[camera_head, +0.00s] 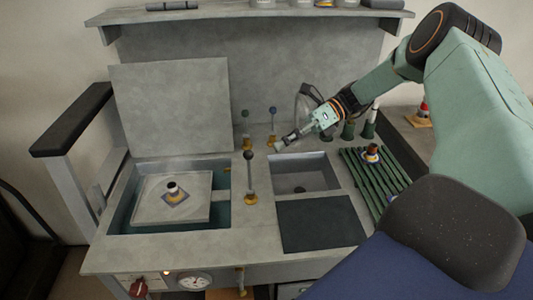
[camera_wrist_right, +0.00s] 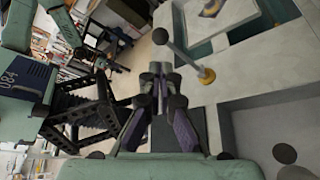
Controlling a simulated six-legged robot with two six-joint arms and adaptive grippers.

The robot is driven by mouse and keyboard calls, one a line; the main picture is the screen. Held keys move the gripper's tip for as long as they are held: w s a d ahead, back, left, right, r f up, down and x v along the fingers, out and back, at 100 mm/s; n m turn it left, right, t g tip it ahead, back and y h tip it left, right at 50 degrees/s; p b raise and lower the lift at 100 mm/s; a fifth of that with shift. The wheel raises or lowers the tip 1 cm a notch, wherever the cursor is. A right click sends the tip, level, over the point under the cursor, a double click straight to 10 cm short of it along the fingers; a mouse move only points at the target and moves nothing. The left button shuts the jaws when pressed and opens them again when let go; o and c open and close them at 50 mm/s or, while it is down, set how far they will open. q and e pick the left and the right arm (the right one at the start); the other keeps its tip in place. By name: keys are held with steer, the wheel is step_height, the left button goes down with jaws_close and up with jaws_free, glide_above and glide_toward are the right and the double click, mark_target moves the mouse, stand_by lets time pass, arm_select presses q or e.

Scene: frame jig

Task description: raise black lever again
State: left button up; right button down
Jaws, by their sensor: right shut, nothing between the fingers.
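A lever with a black ball knob (camera_head: 249,156) and a thin metal rod stands roughly upright from a brass base on the worktop, between the water basin and the sink. It also shows in the right wrist view (camera_wrist_right: 181,54), its knob towards the upper middle. My right gripper (camera_head: 280,147) is shut and empty, above the back edge of the sink, to the right of the knob and apart from it. Its closed fingers also show in the right wrist view (camera_wrist_right: 155,80). My left gripper is not in view.
Two more ball-topped levers, one dark (camera_head: 246,116) and one blue-grey (camera_head: 272,111), stand behind. The basin (camera_head: 126,210) holds a plate with a fitting. A sink (camera_head: 305,178), dark mat (camera_head: 320,224) and green slatted rack (camera_head: 362,178) lie right. An upright grey panel (camera_head: 170,105) stands behind the basin.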

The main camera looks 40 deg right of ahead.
steer(key=v, duration=0.5)
steer(key=shift+s, duration=0.15)
steer(key=shift+a, duration=0.15)
steer(key=shift+f, duration=0.1)
